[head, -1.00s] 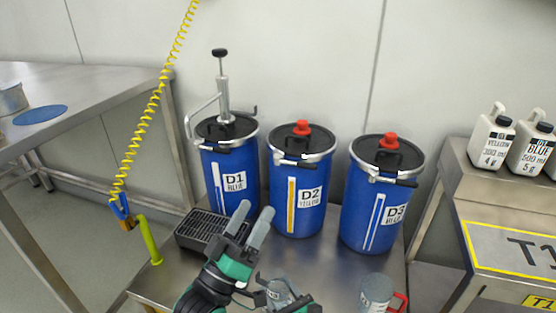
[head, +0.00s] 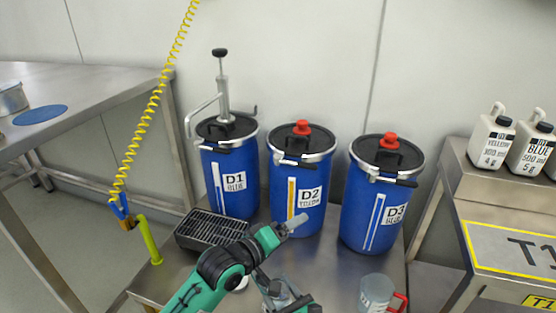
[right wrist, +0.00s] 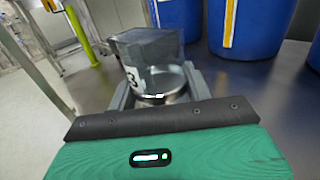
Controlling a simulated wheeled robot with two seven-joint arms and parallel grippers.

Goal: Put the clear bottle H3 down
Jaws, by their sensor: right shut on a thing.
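The clear bottle H3 (right wrist: 150,52) is grey and see-through, with a white label ending in "3". It sits between the jaws of my right gripper (right wrist: 160,92) in the right wrist view. In the head view my right gripper (head: 280,292) is low at the bottom centre, over the steel bench, and the bottle is mostly hidden there. I cannot tell whether the bottle touches the bench. My left gripper (head: 292,225) is in front of drum D2, its fingers seen side-on, so their gap does not show.
Blue drums D1 (head: 223,190), D2 (head: 297,190) and D3 (head: 375,215) stand along the bench's back. A black grate (head: 205,230) lies at left. A clear jug with a red handle (head: 377,292) stands at right. White bottles (head: 490,140) stand on the right-hand table.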

